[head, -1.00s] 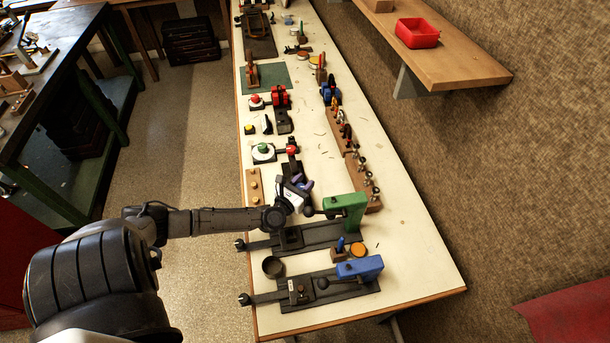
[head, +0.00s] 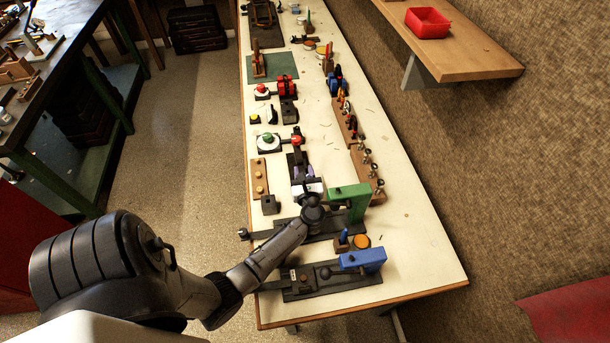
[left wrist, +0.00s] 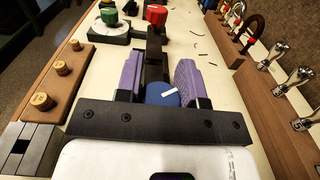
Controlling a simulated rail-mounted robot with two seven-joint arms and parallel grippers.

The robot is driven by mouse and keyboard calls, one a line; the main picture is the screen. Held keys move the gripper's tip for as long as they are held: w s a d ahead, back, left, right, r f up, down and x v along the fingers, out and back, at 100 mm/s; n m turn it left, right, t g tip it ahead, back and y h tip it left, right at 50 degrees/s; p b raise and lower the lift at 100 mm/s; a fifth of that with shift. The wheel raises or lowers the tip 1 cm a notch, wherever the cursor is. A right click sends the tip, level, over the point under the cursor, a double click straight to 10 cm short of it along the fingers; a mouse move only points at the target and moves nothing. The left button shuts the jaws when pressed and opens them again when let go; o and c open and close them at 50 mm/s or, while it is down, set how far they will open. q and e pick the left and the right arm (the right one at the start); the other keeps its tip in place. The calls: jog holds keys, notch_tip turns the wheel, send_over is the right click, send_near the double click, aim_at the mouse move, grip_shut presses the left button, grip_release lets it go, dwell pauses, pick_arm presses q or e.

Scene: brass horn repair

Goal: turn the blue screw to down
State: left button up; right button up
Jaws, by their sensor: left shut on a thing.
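My left gripper (head: 305,178), with purple finger pads, is low over the bench in the head view. In the left wrist view its pads (left wrist: 158,78) stand on either side of the blue screw (left wrist: 163,95), and it is shut on it. The screw's round blue head carries a white mark that slants slightly up to the right. A dark fixture (left wrist: 155,45) with a red knob (left wrist: 156,15) extends beyond it. My own gripper hides the blue screw in the head view. My right gripper is not in view.
A green-topped fixture (head: 349,196) stands close on the right, and a blue-topped one (head: 362,259) nearer. A wooden strip with pegs (head: 260,170) and a dark block (head: 270,204) lie to the left. Racks of small parts (head: 366,170) line the right. The bench's right strip is clear.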

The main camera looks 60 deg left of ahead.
pick_arm(q)
jog(key=shift+s+n+g+b, duration=0.1)
jog(key=shift+n+g+b, duration=0.35)
jog(key=shift+g, duration=0.35)
jog(key=shift+n+g+y, duration=0.25)
jog(key=shift+g+y, duration=0.05)
jog(key=o, duration=0.9)
jog(key=shift+a, duration=0.1)
